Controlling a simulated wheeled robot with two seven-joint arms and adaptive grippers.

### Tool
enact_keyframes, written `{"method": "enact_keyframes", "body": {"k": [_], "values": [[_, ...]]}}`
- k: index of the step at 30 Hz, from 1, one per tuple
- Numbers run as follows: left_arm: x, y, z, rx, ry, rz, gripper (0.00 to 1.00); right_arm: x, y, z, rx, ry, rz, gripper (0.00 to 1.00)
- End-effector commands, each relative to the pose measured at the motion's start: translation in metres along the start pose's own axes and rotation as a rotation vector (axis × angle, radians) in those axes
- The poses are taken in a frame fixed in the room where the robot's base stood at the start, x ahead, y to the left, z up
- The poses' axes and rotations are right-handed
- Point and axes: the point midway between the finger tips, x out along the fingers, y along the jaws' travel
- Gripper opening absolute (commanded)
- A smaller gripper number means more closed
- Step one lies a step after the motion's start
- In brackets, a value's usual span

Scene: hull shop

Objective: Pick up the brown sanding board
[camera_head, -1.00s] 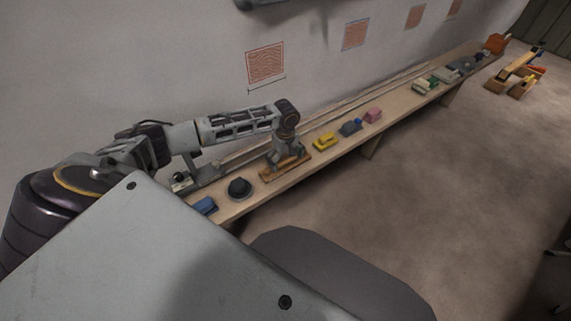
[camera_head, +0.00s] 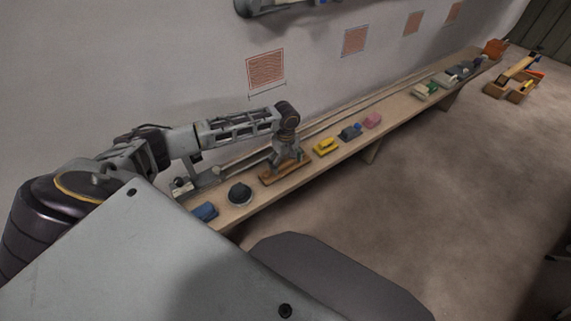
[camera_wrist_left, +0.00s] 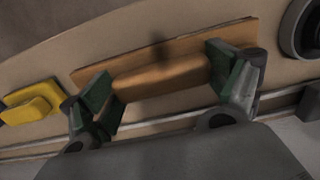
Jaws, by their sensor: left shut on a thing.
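The brown sanding board (camera_head: 271,180) is a long flat board with a raised wooden handle. It lies on the long bench (camera_head: 232,217), between the dark round object and the yellow block. My left gripper (camera_head: 287,162) points down over the board. In the left wrist view the handle (camera_wrist_left: 165,76) runs between its two green-padded fingers, which are shut on it near its two ends. I see no clear gap between board and bench. The gripper hides part of the board in the head view. My right gripper is not in view.
A yellow block (camera_head: 326,147), a blue-grey block (camera_head: 350,132) and a pink block (camera_head: 372,120) stand to the right. A dark round object (camera_head: 239,193) and a blue block (camera_head: 205,211) are to the left. The wall is behind; the floor in front is open.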

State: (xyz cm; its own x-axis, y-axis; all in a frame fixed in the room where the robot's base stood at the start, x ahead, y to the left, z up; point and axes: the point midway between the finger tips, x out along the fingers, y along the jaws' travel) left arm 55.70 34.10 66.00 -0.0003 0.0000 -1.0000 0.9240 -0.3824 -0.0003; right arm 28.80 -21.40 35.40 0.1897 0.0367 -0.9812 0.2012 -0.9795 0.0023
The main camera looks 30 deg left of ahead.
Motion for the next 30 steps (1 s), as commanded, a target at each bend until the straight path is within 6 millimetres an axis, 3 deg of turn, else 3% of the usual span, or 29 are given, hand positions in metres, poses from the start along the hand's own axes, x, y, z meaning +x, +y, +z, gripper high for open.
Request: {"method": "enact_keyframes", "body": {"k": [18,30], "values": [[-0.074,0.001,0.0,0.0,0.0,0.002,0.57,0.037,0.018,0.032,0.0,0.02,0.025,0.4],[-0.085,0.0,0.0,0.0,0.0,0.001,0.57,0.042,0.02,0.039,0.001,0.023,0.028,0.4]]}}
